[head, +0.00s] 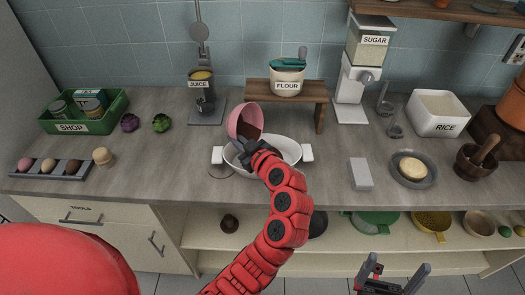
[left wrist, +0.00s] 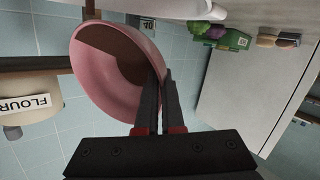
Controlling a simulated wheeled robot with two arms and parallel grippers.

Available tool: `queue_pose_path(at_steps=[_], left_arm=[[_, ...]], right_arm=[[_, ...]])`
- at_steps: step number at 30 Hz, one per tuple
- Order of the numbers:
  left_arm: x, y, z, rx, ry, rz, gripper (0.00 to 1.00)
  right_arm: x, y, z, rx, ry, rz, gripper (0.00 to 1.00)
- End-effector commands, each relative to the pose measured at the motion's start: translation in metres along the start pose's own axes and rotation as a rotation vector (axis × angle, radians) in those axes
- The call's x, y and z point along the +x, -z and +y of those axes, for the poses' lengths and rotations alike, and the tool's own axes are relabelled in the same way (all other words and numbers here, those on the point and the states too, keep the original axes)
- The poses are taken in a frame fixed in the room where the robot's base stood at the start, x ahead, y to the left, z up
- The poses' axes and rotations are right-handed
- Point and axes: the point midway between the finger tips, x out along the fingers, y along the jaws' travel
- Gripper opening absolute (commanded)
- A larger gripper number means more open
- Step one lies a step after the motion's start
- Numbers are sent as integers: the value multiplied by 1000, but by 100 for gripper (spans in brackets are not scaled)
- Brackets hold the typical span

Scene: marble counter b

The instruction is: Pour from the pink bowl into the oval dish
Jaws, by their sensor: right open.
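The pink bowl (head: 238,117) is held tilted above the white oval dish (head: 290,151), its opening turned toward the right. Brown contents show inside the bowl, also in the left wrist view (left wrist: 90,85). My left gripper (head: 247,147) is shut on the bowl's rim; in the left wrist view its two fingers (left wrist: 158,100) pinch the rim. The oval dish has two side handles and stands on the counter. Its visible inside looks white, but my left arm hides part of it. My right gripper (head: 395,272) is open and empty, low in front of the counter.
A wooden stand (head: 302,92) with the flour tub (head: 287,77) is just behind the dish. The juice dispenser (head: 203,95) stands at the back left. A grey-white block (head: 361,174) and a plate (head: 429,180) lie to the right.

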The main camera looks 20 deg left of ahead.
Motion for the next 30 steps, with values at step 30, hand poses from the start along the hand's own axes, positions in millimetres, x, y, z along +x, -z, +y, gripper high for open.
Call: queue_pose_path(at_steps=[30], left_arm=[[-13,-2,6,43,-15,104,0]], right_arm=[[-10,-2,0,0,0,0,100]])
